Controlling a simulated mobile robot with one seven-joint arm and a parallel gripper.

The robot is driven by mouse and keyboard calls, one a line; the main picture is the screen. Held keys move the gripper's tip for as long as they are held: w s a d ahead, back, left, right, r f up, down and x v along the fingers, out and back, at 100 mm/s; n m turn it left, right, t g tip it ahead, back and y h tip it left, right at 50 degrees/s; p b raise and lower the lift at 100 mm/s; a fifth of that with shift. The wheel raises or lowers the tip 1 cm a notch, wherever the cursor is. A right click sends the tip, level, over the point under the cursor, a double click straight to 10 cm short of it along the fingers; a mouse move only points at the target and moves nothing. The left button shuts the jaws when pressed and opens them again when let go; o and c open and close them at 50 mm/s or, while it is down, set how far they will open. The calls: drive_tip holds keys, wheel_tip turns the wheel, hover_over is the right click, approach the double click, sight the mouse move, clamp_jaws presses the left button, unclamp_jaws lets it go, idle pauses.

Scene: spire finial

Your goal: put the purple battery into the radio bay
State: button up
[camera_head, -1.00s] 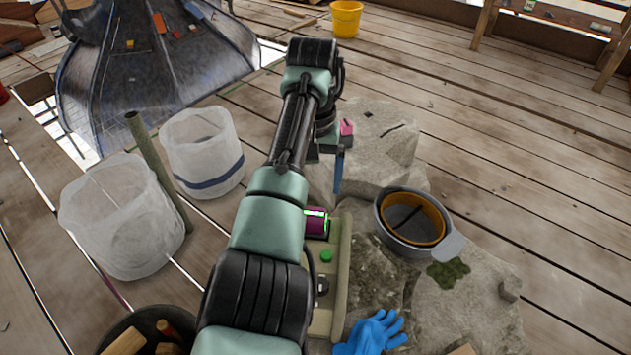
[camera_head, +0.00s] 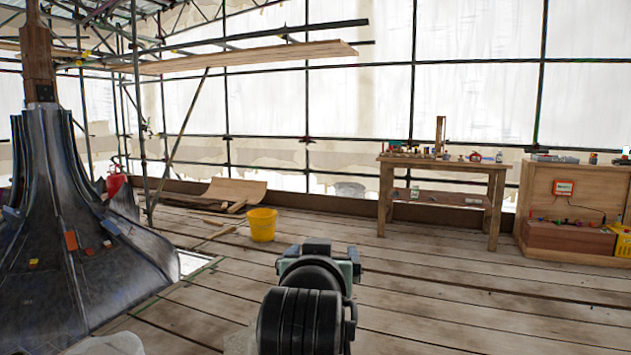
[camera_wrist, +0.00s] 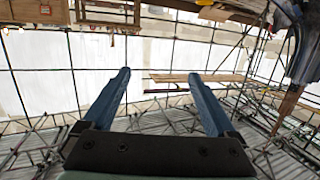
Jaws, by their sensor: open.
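The purple battery and the radio with its bay are in neither view now. My gripper (camera_wrist: 158,74) shows in the wrist view with two blue fingers spread wide apart. Nothing is between the fingers; behind them are pale sheeting and scaffold poles. The wrist picture appears upside down. In the head view only part of my arm shows at the bottom centre, and the fingers are hidden there.
A yellow bucket (camera_head: 262,225) stands on the plank floor (camera_head: 400,300). A wooden workbench (camera_head: 441,166) with small items is at the back right, beside a wooden cabinet (camera_head: 542,205). A dark spire (camera_head: 75,240) stands left. The middle floor is clear.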

drive_tip(key=s+a+r+n+t+y, duration=0.1)
drive_tip(key=s+r+t, duration=1)
drive_tip(key=s+r, duration=1)
drive_tip(key=s, duration=0.4)
drive_tip(key=shift+r+t, duration=0.15)
drive_tip(key=shift+t, duration=0.15)
drive_tip(key=shift+s+r, duration=0.1)
